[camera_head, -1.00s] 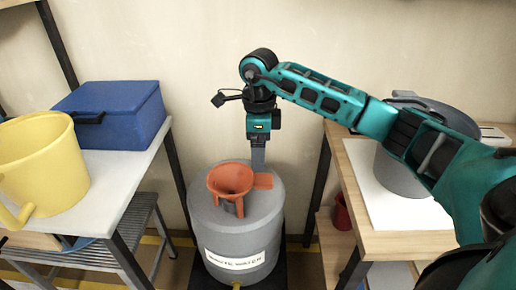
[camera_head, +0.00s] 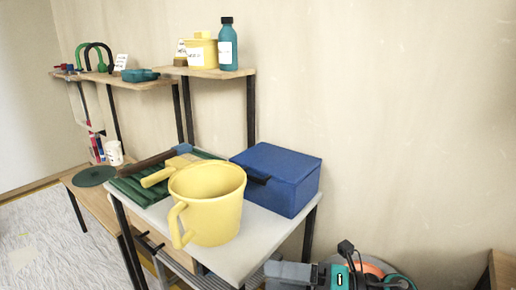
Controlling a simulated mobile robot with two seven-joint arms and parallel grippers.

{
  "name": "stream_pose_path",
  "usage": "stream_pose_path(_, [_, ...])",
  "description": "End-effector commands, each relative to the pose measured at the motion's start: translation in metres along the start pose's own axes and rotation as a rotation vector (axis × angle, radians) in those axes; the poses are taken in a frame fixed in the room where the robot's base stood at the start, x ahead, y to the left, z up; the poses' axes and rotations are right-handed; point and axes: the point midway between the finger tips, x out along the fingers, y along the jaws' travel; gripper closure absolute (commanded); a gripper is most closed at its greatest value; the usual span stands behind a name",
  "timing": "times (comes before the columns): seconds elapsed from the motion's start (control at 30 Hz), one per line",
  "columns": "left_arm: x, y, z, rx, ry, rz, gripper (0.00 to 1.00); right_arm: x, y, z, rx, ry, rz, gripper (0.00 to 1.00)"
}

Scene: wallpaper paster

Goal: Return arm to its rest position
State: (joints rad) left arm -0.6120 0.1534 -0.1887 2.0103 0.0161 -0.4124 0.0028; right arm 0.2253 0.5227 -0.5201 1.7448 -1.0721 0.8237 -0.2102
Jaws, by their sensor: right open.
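My right gripper (camera_head: 290,272) is at the bottom edge of the head view, right of the white table. Its teal and black body is partly cut off by the frame edge. Its grey finger part points left and the jaws are open, with nothing seen in them. Part of an orange funnel (camera_head: 372,268) shows just behind my gripper; whether they touch cannot be told. The rest of my right arm is mostly out of view. My left gripper is not in view.
A white table (camera_head: 225,262) close left of my gripper holds a yellow bucket (camera_head: 212,210), a blue box (camera_head: 285,180) and a brush (camera_head: 165,172). Wall shelves (camera_head: 205,72) with bottles and tools stand behind. A wooden table corner (camera_head: 503,268) shows at lower right.

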Motion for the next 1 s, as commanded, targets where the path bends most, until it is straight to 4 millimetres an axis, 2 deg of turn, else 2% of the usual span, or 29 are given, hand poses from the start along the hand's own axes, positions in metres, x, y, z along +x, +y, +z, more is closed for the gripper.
stream_pose_path(0.03, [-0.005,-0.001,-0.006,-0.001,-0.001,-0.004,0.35,0.0,0.011,0.004,0.122,-0.111,0.06,0.15])
stream_pose_path(0.13, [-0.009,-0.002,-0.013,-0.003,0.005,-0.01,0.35,-0.011,0.013,0.017,0.379,-0.344,0.157,0.15])
stream_pose_path(0.23, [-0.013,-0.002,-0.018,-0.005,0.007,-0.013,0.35,-0.034,0.001,0.024,0.653,-0.579,0.224,0.15])
stream_pose_path(0.33, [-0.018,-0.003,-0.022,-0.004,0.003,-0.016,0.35,-0.064,-0.025,0.018,0.94,-0.81,0.264,0.15])
stream_pose_path(0.43, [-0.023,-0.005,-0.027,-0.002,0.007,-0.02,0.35,-0.097,-0.057,-0.006,1.232,-1.034,0.278,0.15])
stream_pose_path(0.5, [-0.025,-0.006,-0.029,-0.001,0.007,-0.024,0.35,-0.117,-0.079,-0.031,1.423,-1.174,0.277,0.15])
stream_pose_path(0.6, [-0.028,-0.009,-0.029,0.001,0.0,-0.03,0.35,-0.139,-0.101,-0.07,1.652,-1.333,0.263,0.15])
stream_pose_path(0.7, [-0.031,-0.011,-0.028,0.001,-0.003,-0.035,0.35,-0.151,-0.113,-0.102,1.806,-1.435,0.248,0.15])
stream_pose_path(0.83, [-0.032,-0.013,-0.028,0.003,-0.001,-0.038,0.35,-0.158,-0.12,-0.122,1.901,-1.495,0.237,0.15])
stream_pose_path(1.0, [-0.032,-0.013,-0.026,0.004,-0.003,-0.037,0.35,-0.159,-0.121,-0.125,1.916,-1.503,0.234,0.15])
